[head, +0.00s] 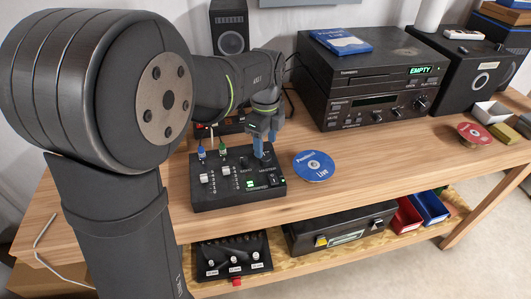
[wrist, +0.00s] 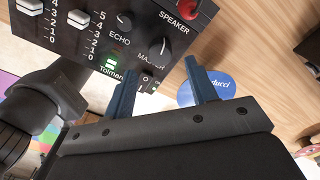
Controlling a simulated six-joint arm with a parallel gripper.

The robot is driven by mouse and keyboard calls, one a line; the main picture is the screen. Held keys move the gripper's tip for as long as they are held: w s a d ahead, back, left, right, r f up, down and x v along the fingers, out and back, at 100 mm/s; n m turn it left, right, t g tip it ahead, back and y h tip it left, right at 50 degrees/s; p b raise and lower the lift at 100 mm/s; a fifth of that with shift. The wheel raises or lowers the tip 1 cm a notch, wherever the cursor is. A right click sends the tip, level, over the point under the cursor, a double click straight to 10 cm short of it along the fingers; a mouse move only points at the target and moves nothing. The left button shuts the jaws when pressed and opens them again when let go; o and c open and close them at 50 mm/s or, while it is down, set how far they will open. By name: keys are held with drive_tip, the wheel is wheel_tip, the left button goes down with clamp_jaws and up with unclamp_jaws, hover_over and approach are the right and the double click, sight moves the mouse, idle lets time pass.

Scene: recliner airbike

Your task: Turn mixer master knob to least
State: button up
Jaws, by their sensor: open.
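The black mixer (head: 225,190) sits on the wooden table in the head view, and its panel also fills the top left of the wrist view (wrist: 85,40). The MASTER label (wrist: 150,49) shows on the panel near the echo knob (wrist: 124,20). My gripper (head: 263,146) points down over the right part of the mixer. In the wrist view its two blue fingers (wrist: 158,74) are spread apart, with nothing seen held. I cannot tell whether they touch the knob.
Faders (head: 204,178) stand on the mixer's left. A power switch (head: 276,180) and lit green indicators (head: 250,184) are near its front right. A blue disc (head: 314,166) lies to the right. A black player (head: 365,80) stands behind. Bare table lies right of the disc.

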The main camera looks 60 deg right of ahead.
sight(266, 156)
drive_tip(key=shift+f, duration=2.35)
drive_tip(key=c, duration=1)
